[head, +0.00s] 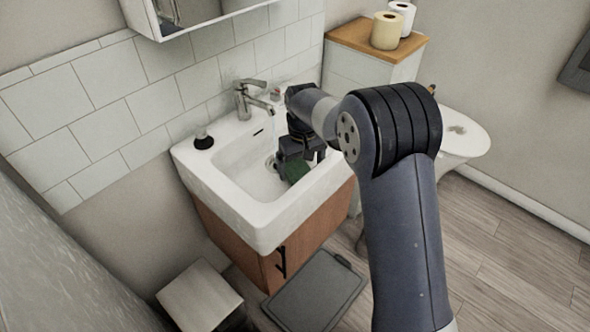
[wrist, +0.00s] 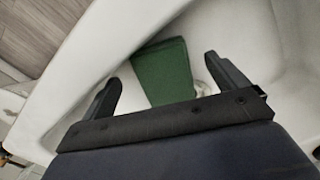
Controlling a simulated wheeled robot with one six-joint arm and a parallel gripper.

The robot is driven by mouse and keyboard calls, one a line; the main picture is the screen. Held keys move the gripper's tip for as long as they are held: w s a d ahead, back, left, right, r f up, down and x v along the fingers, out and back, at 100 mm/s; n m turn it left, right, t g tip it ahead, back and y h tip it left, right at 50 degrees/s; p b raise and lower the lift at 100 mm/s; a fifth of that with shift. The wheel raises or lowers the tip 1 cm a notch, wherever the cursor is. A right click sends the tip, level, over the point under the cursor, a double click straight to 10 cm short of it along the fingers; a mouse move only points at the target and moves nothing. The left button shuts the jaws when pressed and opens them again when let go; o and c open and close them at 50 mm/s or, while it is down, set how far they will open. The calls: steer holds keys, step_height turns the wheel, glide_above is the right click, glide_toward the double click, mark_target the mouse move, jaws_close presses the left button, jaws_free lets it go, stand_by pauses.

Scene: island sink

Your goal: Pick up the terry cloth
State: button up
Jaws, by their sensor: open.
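The terry cloth is a dark green folded piece (wrist: 163,72) lying in the white sink basin, seen between my fingers in the wrist view. My gripper (head: 305,160) is over the basin, pointing down, close to the cloth. In the wrist view my gripper (wrist: 162,80) has its two fingers wide apart, one on each side of the cloth, with nothing held.
The white sink (head: 240,195) has raised walls around the cloth. A chrome faucet (head: 250,98) stands at its back, and a small dark-topped item (head: 203,139) sits on the left rim. Toilet paper rolls (head: 387,30) stand on a wooden-topped cabinet (head: 365,42). A bin (head: 200,297) stands below.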

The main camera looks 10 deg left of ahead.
mark_target(301, 175)
step_height(301, 175, down, 4)
steer(key=shift+a+f, duration=0.1)
steer(key=shift+f, duration=0.15)
steer(key=shift+c, duration=0.3)
steer(key=c, duration=1.1)
steer(key=shift+r, duration=0.1)
